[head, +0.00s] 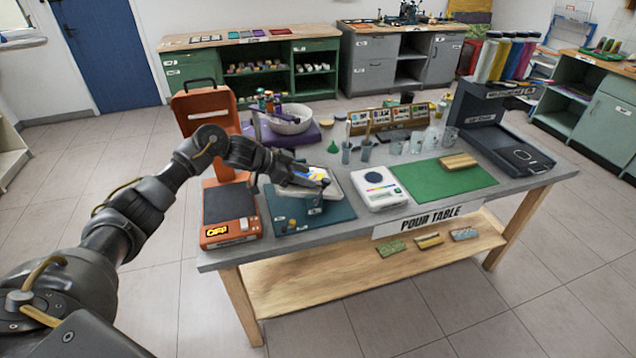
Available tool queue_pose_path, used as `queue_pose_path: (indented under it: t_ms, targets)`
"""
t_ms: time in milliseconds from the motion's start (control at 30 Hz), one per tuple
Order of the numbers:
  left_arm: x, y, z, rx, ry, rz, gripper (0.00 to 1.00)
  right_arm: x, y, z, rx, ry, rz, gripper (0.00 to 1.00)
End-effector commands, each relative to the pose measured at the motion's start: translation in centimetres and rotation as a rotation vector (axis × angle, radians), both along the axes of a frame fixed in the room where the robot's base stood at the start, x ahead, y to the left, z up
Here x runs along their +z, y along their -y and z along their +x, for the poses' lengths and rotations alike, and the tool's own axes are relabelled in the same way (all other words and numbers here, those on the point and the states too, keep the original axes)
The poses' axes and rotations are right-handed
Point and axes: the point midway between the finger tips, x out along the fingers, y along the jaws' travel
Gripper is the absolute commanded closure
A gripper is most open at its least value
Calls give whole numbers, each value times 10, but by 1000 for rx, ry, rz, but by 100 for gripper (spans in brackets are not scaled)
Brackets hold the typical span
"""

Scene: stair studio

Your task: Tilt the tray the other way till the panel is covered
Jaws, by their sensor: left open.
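A white-rimmed tray (346,195) stands on a small stand over a teal mat (283,214) at the left part of the pour table. White, yellow and blue paint shows on the panel (313,173) in it. My left arm reaches across from the left and hides much of the tray and panel. My left gripper (326,184) is open at the tray, over its near side. I cannot tell whether its fingers touch the tray. How much of the panel is covered and which way the tray tilts are too small to tell.
An orange device marked OFF (230,228) stands left of the mat, with a raised orange lid (206,105) behind. A white scale (380,187) and a green mat (440,182) lie to the right. A white bowl (291,118) and several cups (397,146) stand behind.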

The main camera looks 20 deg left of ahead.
Motion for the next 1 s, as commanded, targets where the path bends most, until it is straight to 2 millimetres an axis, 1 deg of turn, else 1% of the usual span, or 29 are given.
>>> queue_pose_path:
  t_ms: [33, 200, 400, 800, 867, 967, 1000]
  targets:
    - [2, -6, -4, 0, 3, 2, 54, -4, 0, 0, 0, 0, 0, 64]
    - [13, -16, -13, 0, 2, 1, 54, -8, 0, 0, 0, 0, 0, 64]
    - [16, -18, -16, -1, 0, 0, 54, -8, 0, 0, 0, 0, 0, 64]
    - [16, -17, -16, -1, 1, 1, 54, -7, 0, 0, 0, 0, 0, 64]
    - [11, -13, -17, -3, 5, 6, 54, -8, 0, 0, 0, 0, 0, 64]
    - [-13, 7, -21, -7, 33, 36, 54, -8, 0, 0, 0, 0, 0, 64]
    - [-26, 20, -25, -5, 53, 53, 54, -8, 0, 0, 0, 0, 0, 64]
